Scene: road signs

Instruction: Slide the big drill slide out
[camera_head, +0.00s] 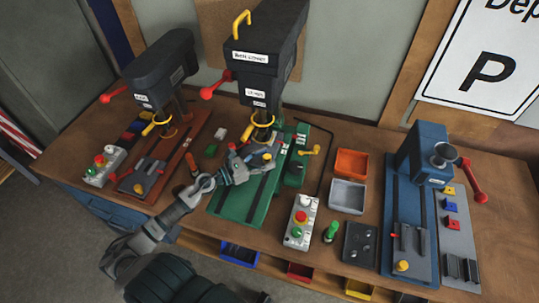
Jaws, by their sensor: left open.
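The big drill (264,70) is the tall dark machine in the middle, on a green base plate (232,208). A yellow ring (263,120) sits under its head. The slide is hard to make out; parts on the green base lie partly behind my gripper. A yellow-knobbed handle (310,151) stands at the base's right side. My left gripper (258,158) is open, low over the green base below the drill head. I cannot tell whether it touches anything. My right gripper is not in view.
A smaller drill (160,72) on a red-brown base stands at left. A control box with buttons (300,220), an orange bin (351,162) and a grey bin (347,196) are right of the green base. A blue press (424,155) with a red handle stands farther right.

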